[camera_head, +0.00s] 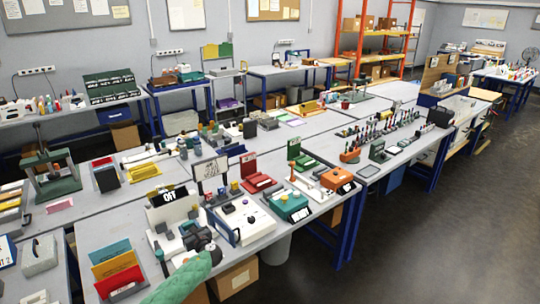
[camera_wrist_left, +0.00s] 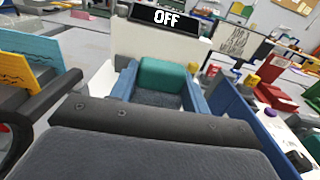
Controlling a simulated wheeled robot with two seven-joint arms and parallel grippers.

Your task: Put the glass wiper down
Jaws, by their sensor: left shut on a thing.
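My left gripper (camera_head: 190,240) reaches in over the front of the near bench, just before the white unit with the OFF sign (camera_head: 168,196). In the left wrist view a teal block with a dark grey pad (camera_wrist_left: 160,80), seemingly the glass wiper, sits between two blue side pieces. My left gripper is shut on it; the fingertips and contact points are hard to make out. The OFF sign (camera_wrist_left: 165,18) and its white panel stand straight ahead of it. Whether the wiper touches a surface under it I cannot tell. My right gripper is not in view.
A rack of coloured folders (camera_head: 118,268) stands close on the left. A white box with a blue handle (camera_head: 246,221) stands close on the right, with a teal-based device (camera_head: 288,206) beyond. A cardboard box (camera_head: 235,278) is below the bench edge. Little bench is free here.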

